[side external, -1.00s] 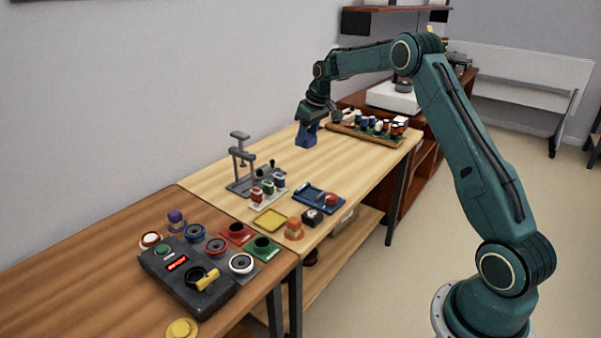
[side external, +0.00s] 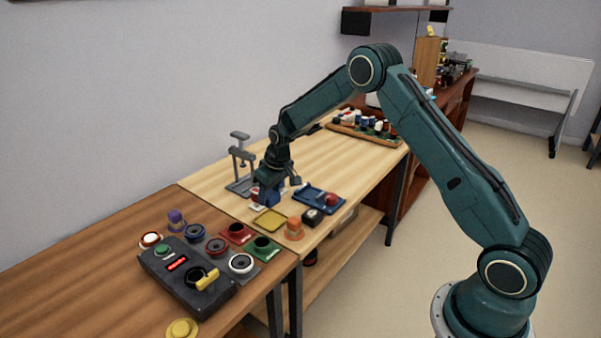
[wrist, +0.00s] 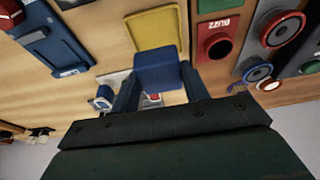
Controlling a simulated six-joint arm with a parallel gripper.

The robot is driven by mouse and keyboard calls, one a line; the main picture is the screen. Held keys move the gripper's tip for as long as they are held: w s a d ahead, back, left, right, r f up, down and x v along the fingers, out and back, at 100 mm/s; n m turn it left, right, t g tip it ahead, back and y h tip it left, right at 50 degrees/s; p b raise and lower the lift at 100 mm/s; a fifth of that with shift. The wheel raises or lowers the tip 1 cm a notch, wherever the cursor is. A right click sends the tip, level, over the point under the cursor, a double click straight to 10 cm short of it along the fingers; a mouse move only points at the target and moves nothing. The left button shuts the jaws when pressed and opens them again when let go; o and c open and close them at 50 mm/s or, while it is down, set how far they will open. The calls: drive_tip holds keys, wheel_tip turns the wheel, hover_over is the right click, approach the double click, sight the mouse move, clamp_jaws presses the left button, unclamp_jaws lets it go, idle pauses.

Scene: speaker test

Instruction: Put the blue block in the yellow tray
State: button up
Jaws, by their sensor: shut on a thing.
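My gripper (side external: 271,184) is shut on the blue block (side external: 268,198), above the light wooden table just behind the yellow tray (side external: 268,222). In the wrist view the blue block (wrist: 159,72) sits between my two fingers, and my gripper (wrist: 160,85) shows at the bottom. The yellow tray (wrist: 152,27) appears just beyond the block there, empty where it shows. The block hides the tray's near edge in the wrist view. I cannot tell exactly how high the block is held.
A grey stand (side external: 241,165) rises behind my gripper. An orange item (side external: 294,230), a dark block (side external: 312,217), red and green button plates and a dark control box (side external: 187,274) are nearby.

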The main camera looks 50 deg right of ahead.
sight(270, 220)
drive_tip(key=shift+f, duration=0.15)
drive_tip(key=shift+f, duration=3.1)
drive_tip(key=shift+f, duration=0.25)
drive_tip(key=o, duration=1.1)
drive_tip(key=shift+r, duration=0.1)
drive_tip(key=shift+r, duration=3.4)
